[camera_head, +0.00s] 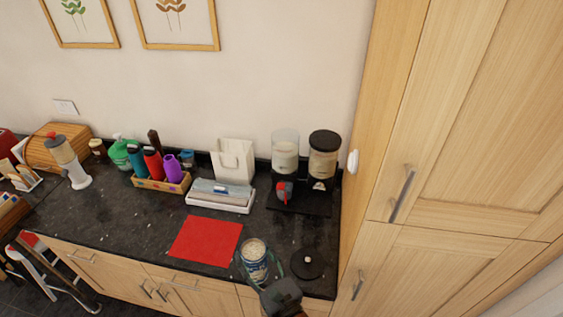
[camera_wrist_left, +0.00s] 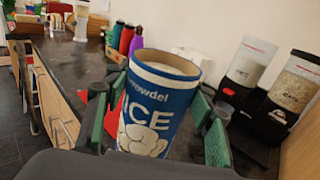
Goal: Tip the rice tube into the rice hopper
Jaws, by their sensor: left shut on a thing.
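The rice tube (camera_head: 255,256), a blue and white can with an open top and pale contents, is upright in my left gripper (camera_head: 259,274) near the counter's front edge. In the left wrist view the tube (camera_wrist_left: 158,105) stands between the green-padded fingers of the left gripper (camera_wrist_left: 160,122), and "ICE" shows on it. Two clear hoppers stand on a black base at the back right. The left hopper (camera_head: 285,146) is open-topped with whitish contents and seems to be the rice hopper; it also shows in the wrist view (camera_wrist_left: 248,64). My right gripper is not in view.
The other hopper (camera_head: 323,160) has a black lid. A round black lid (camera_head: 307,265) lies just right of the tube. A red mat (camera_head: 206,241) lies to its left. A white tray (camera_head: 219,207) and bottle crate (camera_head: 160,185) stand behind. A tall cupboard (camera_head: 450,150) bounds the right.

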